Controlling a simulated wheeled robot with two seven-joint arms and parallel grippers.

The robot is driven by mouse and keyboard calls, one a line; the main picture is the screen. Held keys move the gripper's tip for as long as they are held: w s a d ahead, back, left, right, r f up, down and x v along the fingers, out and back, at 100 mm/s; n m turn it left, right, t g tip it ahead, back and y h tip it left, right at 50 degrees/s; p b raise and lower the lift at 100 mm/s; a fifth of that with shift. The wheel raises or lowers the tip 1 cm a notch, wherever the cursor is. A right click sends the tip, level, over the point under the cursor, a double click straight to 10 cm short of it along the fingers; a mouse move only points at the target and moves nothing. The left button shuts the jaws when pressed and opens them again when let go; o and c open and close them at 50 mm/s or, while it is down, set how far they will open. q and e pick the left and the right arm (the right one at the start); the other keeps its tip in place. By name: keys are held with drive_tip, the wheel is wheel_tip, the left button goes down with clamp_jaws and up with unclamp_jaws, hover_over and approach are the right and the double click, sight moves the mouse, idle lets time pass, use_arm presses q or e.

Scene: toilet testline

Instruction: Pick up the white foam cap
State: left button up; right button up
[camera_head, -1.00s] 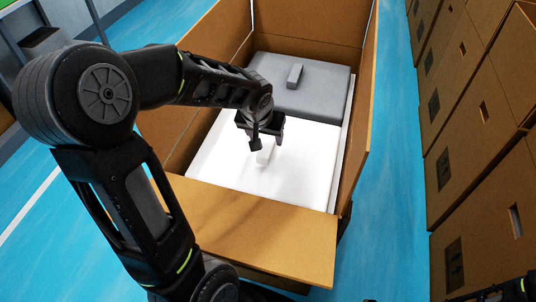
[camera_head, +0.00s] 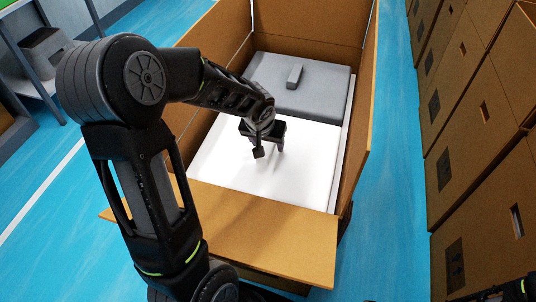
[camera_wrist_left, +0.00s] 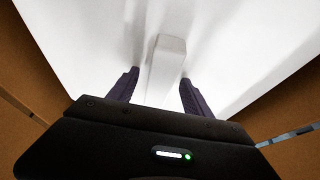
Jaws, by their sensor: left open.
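The white foam cap (camera_head: 300,178) lies flat inside an open cardboard box and fills its near part. In the left wrist view the cap (camera_wrist_left: 235,40) is a bright white surface with a raised white handle (camera_wrist_left: 165,62). My left gripper (camera_head: 269,152) is over the cap, fingers pointing down. In the left wrist view its two dark fingers (camera_wrist_left: 160,80) are open, one on each side of the handle, with visible gaps. In the head view the gripper hides the handle. I cannot tell how deep the fingertips reach. My right gripper is not in view.
A grey block with a raised handle (camera_head: 305,90) lies in the far part of the box. The box walls (camera_head: 358,130) rise around the cap, and a front flap (camera_head: 262,240) folds outward. Stacked cartons (camera_head: 480,120) stand at the right. Blue floor (camera_head: 400,200) is clear between.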

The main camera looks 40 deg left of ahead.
use_arm(q)
clamp_jaws()
idle(0.5)
idle(0.8)
